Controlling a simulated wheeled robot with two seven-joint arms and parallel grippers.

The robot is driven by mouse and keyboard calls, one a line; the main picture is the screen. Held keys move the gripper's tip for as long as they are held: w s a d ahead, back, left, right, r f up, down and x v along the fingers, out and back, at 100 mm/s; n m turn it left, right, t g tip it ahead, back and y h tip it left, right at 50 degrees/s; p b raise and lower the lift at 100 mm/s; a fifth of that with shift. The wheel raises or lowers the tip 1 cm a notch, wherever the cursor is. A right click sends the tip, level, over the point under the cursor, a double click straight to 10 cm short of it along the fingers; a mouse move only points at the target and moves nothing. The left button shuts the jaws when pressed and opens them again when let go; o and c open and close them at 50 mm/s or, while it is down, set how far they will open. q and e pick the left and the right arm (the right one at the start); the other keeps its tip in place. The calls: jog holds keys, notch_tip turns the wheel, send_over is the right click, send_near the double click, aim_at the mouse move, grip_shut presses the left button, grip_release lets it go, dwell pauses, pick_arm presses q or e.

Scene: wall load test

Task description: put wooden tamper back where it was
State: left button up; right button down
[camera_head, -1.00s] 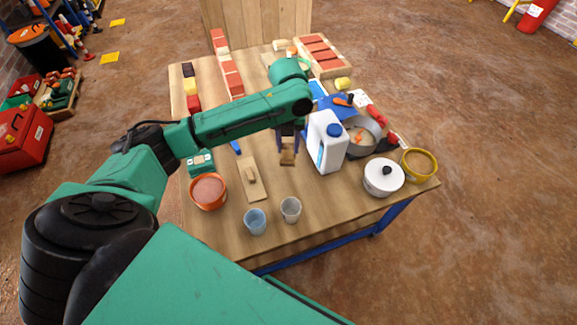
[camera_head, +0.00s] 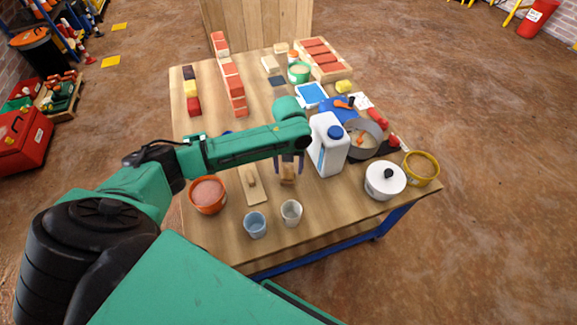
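The wooden tamper (camera_head: 288,174) is a small brown wooden block beneath the end of my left arm, between the float board and the white jug. My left gripper (camera_head: 288,164) points down with its two fingers on either side of the tamper's upper part, shut on it. The forearm hides the top of the gripper. I cannot tell whether the tamper's base touches the table (camera_head: 325,215). My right gripper is not in view.
Nearby stand a wooden float (camera_head: 253,187), an orange bowl (camera_head: 208,194), a blue cup (camera_head: 255,225), a grey cup (camera_head: 291,212), a white jug (camera_head: 327,146) and a lidded white pot (camera_head: 384,180). A brick row (camera_head: 232,82) stands farther back. The front right table top is bare.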

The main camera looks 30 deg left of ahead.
pick_arm(q)
notch_tip(320, 180, up, 12)
jog(key=p, duration=0.1)
jog(key=shift+r, duration=0.2)
dwell(0.4)
